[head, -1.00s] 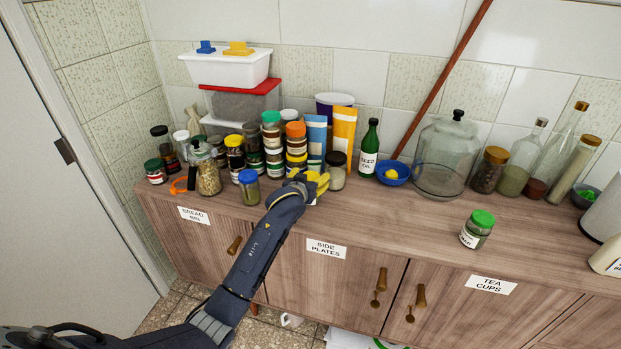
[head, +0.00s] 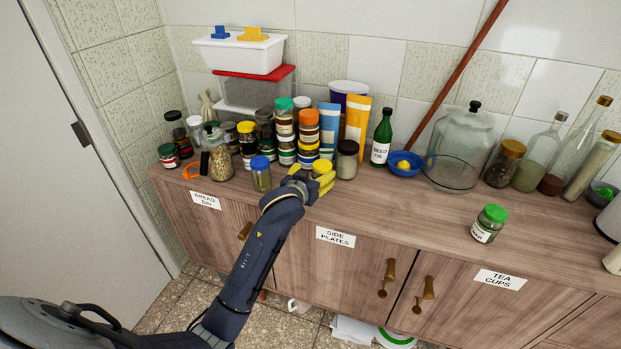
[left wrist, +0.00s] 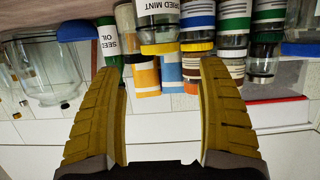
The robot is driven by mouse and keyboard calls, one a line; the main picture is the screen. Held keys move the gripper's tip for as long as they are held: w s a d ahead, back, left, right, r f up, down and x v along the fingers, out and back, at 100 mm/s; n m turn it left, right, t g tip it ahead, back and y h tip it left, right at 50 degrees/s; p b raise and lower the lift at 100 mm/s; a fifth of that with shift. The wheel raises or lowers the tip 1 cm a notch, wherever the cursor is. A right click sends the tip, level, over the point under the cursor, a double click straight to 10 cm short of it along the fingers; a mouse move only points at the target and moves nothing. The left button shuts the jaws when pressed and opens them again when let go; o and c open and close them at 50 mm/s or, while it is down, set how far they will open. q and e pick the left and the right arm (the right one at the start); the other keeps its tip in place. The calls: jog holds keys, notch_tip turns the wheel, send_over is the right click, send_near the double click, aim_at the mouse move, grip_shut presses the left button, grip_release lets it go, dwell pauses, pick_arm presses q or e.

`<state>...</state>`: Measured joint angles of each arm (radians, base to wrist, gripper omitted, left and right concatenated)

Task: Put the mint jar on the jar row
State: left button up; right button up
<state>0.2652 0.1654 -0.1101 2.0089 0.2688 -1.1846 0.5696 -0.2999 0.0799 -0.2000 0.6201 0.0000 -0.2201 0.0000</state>
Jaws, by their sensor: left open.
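My left gripper (head: 322,178) has yellow fingers, which are open and empty in the left wrist view (left wrist: 160,72). The jar lies beyond the gap between the fingertips. I cannot tell which jars form the jar row; several jars (head: 248,140) stand grouped at the left. My right gripper is not in view.
A blue-lidded jar (head: 261,174) stands left of my left gripper. A green oil bottle (head: 382,140), a blue bowl (head: 406,164) and a large glass jar (head: 458,152) stand to the right. A green-lidded jar (head: 490,223) stands near the front edge, with clear counter around it.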

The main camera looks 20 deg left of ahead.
pick_arm(q)
jog(key=shift+v, duration=1.4)
